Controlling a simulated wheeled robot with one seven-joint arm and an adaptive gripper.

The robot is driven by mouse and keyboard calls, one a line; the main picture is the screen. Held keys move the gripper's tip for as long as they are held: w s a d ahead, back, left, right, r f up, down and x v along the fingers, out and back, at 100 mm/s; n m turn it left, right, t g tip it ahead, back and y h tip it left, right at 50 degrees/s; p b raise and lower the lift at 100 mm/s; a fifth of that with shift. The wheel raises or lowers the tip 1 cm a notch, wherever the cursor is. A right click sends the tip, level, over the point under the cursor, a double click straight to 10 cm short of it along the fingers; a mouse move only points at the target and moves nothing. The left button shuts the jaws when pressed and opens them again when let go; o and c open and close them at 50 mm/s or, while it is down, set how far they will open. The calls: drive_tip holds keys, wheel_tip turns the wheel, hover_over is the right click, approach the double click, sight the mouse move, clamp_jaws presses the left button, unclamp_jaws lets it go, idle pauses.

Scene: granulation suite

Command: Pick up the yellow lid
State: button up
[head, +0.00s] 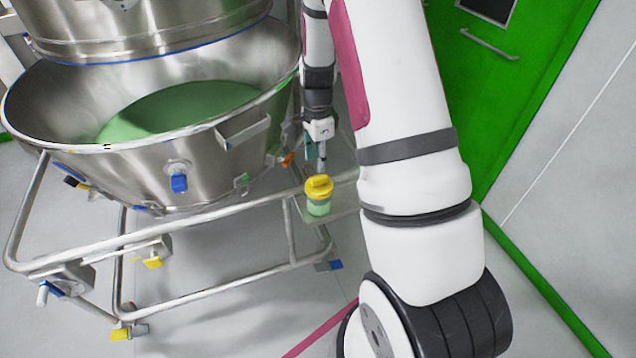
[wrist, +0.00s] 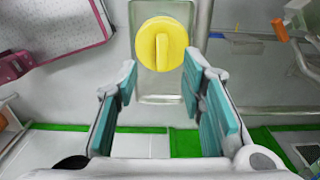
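The yellow lid (head: 319,186) sits on top of a small jar (head: 318,207) with green contents, which stands on a shelf at the side of the steel cart. In the wrist view the round lid (wrist: 162,44), with a raised bar across its middle, is at the top centre, beyond the fingertips. My gripper (wrist: 160,95) is open, with its teal finger pads apart and nothing between them. In the head view my gripper (head: 320,155) is just above and behind the lid, and the fingers are small and partly hidden.
A large steel bowl (head: 170,175) holding green material fills the left, carried on a tubular cart frame (head: 215,288) with rails close to the jar. A green door (head: 500,80) stands behind my arm. An orange-tipped part (wrist: 280,29) shows at the right of the wrist view.

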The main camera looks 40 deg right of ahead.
sight(320, 177)
drive_tip(key=shift+d+f+p, duration=0.2)
drive_tip(key=shift+f+p, duration=0.05)
drive_tip(key=shift+f, duration=1.75)
drive_tip(key=shift+d+f+p, duration=0.15)
drive_tip(key=shift+f+p, duration=0.1)
drive_tip(key=shift+f, duration=1.7)
clamp_jaws()
